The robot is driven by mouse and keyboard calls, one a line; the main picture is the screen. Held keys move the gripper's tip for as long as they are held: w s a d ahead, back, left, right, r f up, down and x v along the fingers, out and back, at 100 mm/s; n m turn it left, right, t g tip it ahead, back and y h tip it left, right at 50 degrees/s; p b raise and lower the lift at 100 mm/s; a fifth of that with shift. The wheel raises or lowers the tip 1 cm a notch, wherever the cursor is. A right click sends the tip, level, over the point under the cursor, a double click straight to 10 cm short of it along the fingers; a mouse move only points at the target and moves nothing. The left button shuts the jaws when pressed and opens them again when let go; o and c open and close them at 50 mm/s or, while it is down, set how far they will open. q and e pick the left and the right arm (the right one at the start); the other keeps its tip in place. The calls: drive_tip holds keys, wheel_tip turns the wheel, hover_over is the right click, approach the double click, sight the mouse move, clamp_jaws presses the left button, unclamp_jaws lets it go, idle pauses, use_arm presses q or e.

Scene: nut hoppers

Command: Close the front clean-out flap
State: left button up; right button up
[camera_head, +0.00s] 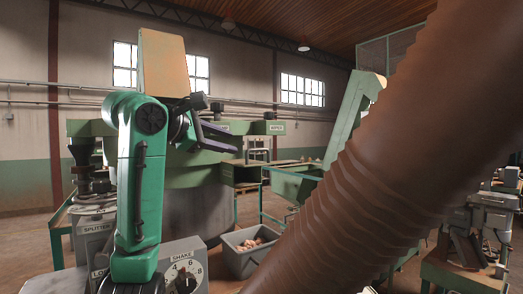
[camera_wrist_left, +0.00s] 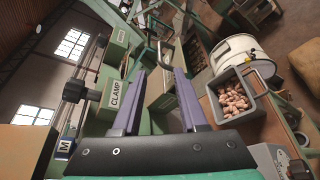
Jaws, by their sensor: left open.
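My left gripper (camera_head: 222,140) is raised at left centre in the head view, in front of the green machine (camera_head: 208,172). Its two purple fingers stand apart in the left wrist view (camera_wrist_left: 160,76), with nothing held between them. A pale green-edged panel (camera_wrist_left: 160,92) shows beyond the gap between the fingers. I cannot tell whether it is the clean-out flap, and I cannot make out the flap surely in either view. My right gripper is not in view.
A thick brown ribbed hose (camera_head: 375,165) blocks much of the head view's right side. A grey bin of nuts (camera_head: 238,258) stands on the floor; it also shows in the left wrist view (camera_wrist_left: 206,120). A green box marked CLAMP (camera_wrist_left: 114,98) is close to the left finger in that view.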

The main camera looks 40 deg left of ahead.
sight(257, 150)
use_arm(q)
drive_tip(key=p+x, duration=0.4)
drive_tip(key=x, duration=0.8)
drive_tip(key=shift+a+p, duration=0.1)
drive_tip(key=shift+p, duration=0.3)
drive_tip(key=shift+w+f, duration=0.1)
drive_tip(key=shift+w, duration=0.2)
drive_tip(key=shift+s, duration=0.15)
drive_tip(key=shift+s+d, duration=0.3)
drive_tip(key=shift+w+a, duration=0.1)
drive_tip(key=shift+w, duration=0.05)
clamp_jaws()
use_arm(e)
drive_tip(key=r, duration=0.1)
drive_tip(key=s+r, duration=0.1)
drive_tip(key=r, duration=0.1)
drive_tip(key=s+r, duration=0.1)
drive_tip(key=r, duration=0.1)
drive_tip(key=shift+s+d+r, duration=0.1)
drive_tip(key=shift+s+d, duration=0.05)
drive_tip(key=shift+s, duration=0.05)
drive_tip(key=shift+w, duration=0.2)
